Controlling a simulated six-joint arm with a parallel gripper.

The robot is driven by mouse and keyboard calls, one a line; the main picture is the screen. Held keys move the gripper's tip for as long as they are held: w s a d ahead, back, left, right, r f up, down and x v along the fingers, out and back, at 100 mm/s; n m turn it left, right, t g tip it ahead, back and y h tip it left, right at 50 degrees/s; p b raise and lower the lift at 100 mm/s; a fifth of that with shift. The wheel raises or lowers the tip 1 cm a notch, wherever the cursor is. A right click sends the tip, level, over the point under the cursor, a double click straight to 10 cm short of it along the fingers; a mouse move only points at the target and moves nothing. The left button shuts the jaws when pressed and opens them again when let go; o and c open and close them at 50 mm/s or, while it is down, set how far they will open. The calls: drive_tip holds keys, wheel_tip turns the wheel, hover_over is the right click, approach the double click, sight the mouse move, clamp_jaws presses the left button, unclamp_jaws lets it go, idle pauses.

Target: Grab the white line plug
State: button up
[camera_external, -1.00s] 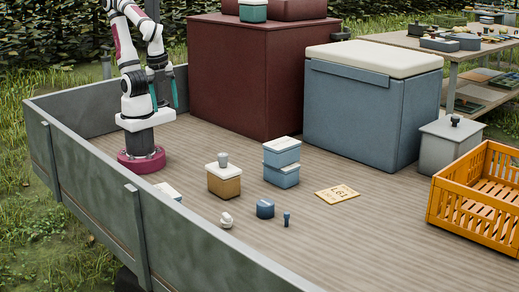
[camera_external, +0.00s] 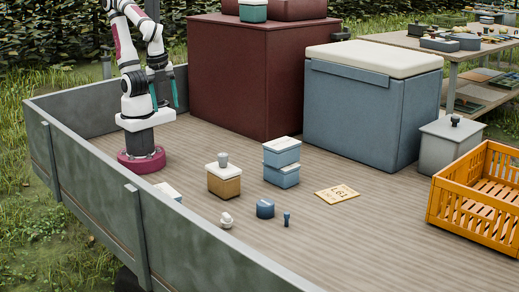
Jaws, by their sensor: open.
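My gripper (camera_external: 165,92) has teal fingers that point down. It is open and empty, beside my arm's lower links, well behind and to the left of the white plug and apart from it.
A yellow card (camera_external: 337,194) and an orange crate (camera_external: 474,202) lie right. The trailer wall (camera_external: 165,235) runs along the front left.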

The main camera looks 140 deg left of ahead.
drive_tip(key=shift+c, duration=0.4)
drive_tip(key=n+t+h, duration=0.2)
drive_tip(key=t+h, duration=0.1)
drive_tip(key=t, duration=0.7)
approach(226, 214)
drive_tip(key=shift+s+a+f, duration=0.3)
drive_tip(key=shift+a+f, duration=0.15)
drive_tip(key=shift+a, duration=0.1)
drive_tip(key=w+f+t, duration=0.1)
drive_tip(key=w+f+n+t+h, duration=0.1)
drive_tip(key=shift+d+f, duration=0.35)
drive_tip(key=shift+d, duration=0.05)
drive_tip(key=x, duration=0.7)
drive_tip(key=shift+w+d, duration=0.1)
drive_tip(key=shift+w, duration=0.15)
clamp_jaws()
drive_tip(key=shift+s, duration=0.1)
